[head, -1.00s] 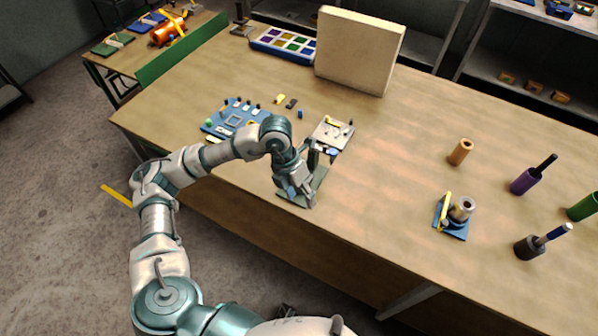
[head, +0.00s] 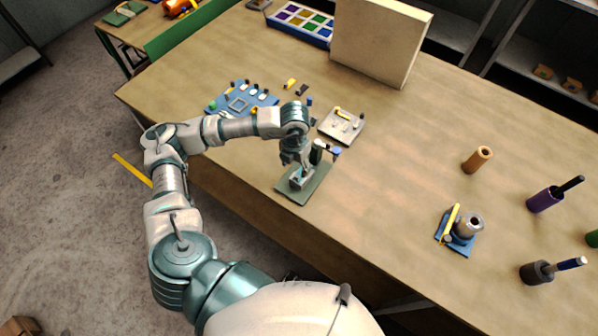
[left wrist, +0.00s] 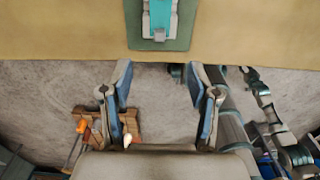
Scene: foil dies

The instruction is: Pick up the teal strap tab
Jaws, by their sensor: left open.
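The teal strap tab (left wrist: 160,14) shows at the top of the left wrist view. It lies along a grey block (left wrist: 147,24) on a dark green mat (left wrist: 160,44), near the table edge. My left gripper (left wrist: 161,80) is open, with nothing between its fingers. In the left wrist view its fingertips are below the mat and apart from the tab. In the head view my left gripper (head: 294,157) hangs over the green mat (head: 317,187), close to the grey block (head: 301,179); the tab is hard to make out there. My right gripper is not in view.
A light grey plate (head: 341,126) with small parts lies just behind the mat. A blue board (head: 240,103) with several pegs lies to the left. A beige panel (head: 380,40) stands at the back. The table is clear between the plate and the tan cylinder (head: 477,159).

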